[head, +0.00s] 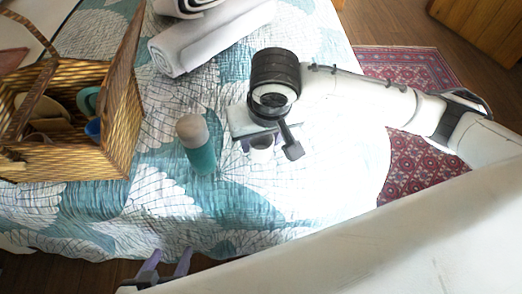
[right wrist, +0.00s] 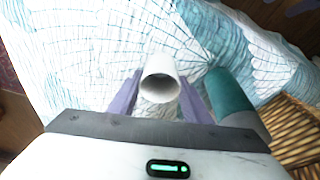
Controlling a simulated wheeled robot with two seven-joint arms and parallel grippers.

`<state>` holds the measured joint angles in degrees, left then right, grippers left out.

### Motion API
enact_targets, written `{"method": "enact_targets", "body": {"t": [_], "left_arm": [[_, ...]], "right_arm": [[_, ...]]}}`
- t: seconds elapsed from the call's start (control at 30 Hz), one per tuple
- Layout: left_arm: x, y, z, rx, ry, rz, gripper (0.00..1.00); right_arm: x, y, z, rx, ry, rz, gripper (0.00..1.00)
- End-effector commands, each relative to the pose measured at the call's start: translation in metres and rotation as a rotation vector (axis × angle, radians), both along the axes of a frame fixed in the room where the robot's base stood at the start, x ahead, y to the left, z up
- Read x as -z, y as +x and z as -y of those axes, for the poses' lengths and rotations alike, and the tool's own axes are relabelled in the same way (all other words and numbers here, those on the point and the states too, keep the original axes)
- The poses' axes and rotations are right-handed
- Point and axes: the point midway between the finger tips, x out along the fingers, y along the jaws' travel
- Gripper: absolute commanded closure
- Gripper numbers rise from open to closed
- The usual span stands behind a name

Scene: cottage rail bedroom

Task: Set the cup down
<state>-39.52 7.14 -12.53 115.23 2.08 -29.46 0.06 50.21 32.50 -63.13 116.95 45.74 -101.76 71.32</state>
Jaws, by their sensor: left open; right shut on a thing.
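A small white cup (head: 262,154) is between the purple fingers of my right gripper (head: 260,143), above the patterned quilt of the bed. In the right wrist view the cup (right wrist: 160,76) shows its round open mouth toward the camera, with a finger of the right gripper (right wrist: 158,98) on each side of it. The gripper is shut on the cup. Whether the cup's base touches the quilt is unclear. My left gripper (head: 167,264) is open and empty at the bottom left, beyond the bed's near edge.
A teal bottle with a pale cap (head: 200,156) stands left of the cup, close to the right gripper. A wicker basket (head: 118,120) with dishes is at the left. Rolled white towels (head: 210,38) lie at the back. The quilt (head: 245,205) in front of the cup is clear.

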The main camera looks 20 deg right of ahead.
Motion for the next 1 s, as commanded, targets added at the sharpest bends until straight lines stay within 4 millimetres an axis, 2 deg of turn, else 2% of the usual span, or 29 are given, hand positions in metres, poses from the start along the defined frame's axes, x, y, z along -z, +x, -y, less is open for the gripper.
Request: {"method": "enact_targets", "body": {"t": [0.27,0.63,0.67,0.77,1.0], "left_arm": [[0.009,0.000,-0.001,-0.003,-0.002,-0.002,0.46],[0.006,0.000,-0.003,0.001,0.002,0.000,0.46],[0.006,0.000,-0.003,0.000,0.003,0.001,0.46],[0.007,0.000,-0.003,0.000,0.003,0.001,0.46],[0.007,0.000,-0.003,0.001,0.003,0.001,0.46]], "right_arm": [[0.036,0.000,0.001,0.001,-0.002,-0.001,0.87],[0.039,0.000,0.000,0.000,0.000,0.000,0.87],[0.040,-0.001,0.000,0.000,0.000,-0.001,0.54],[0.039,0.000,0.000,-0.001,0.000,0.000,0.37],[0.039,0.000,0.000,-0.001,0.000,0.000,0.37]]}}
